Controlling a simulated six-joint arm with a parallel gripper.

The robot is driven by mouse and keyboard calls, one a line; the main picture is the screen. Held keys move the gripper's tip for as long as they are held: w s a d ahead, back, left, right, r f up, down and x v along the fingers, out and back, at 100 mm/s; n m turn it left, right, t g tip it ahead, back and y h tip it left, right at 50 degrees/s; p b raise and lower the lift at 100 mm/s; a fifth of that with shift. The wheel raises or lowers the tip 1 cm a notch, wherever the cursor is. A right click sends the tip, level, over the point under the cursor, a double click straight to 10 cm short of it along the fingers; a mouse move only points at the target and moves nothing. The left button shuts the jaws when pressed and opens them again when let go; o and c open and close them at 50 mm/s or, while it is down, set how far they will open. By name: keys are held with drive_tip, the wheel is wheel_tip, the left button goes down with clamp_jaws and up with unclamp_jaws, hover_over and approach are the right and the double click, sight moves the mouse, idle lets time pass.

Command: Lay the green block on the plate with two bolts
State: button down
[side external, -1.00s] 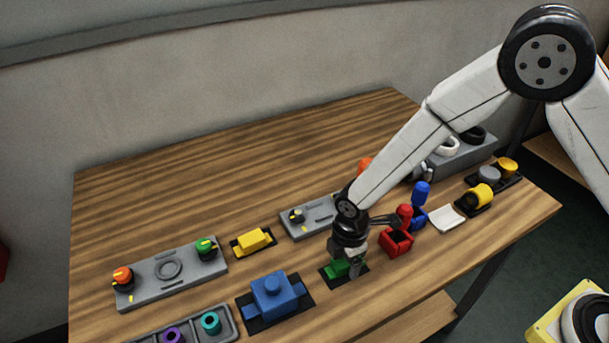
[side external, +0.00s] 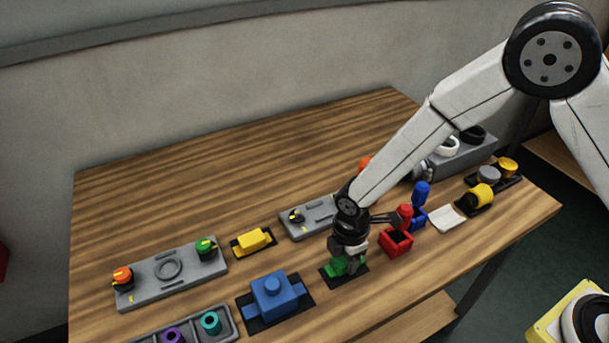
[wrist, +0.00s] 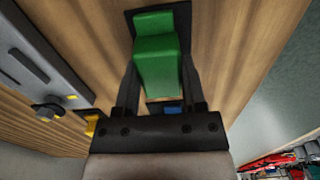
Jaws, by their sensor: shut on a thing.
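The green block (side external: 337,267) is between the fingers of my gripper (side external: 346,264), at or just above a small black mat (side external: 357,276). In the wrist view the block (wrist: 157,62) fills the gap between the fingers of my gripper (wrist: 160,82), with the mat behind it. A grey plate (side external: 322,222) lies behind my gripper, with a dark yellow-marked knob on its left end; my arm hides its right end. Another grey plate (side external: 187,278) at the left has an orange knob, a green knob and a central ring. I cannot tell which plate bears the two bolts.
A blue block (side external: 275,297) on a black mat stands left of my gripper, and a yellow block (side external: 253,240) lies behind it. A red holder (side external: 396,243), a blue holder (side external: 418,216) and a white pad (side external: 447,219) are to the right. The back left table is clear.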

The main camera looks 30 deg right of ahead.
drive_tip(key=shift+r, duration=3.3)
drive_tip(key=w+d+r, duration=0.1)
drive_tip(key=w, duration=0.6)
drive_tip(key=w+d+r, duration=0.1)
drive_tip(key=w+r, duration=0.1)
drive_tip(key=w, duration=0.6)
drive_tip(key=shift+r, duration=0.3)
drive_tip(key=shift+f, duration=0.2)
hover_over(319, 212)
drive_tip(key=shift+w+f, duration=0.1)
drive_tip(key=shift+f, duration=2.7)
drive_tip(key=shift+f, duration=1.3)
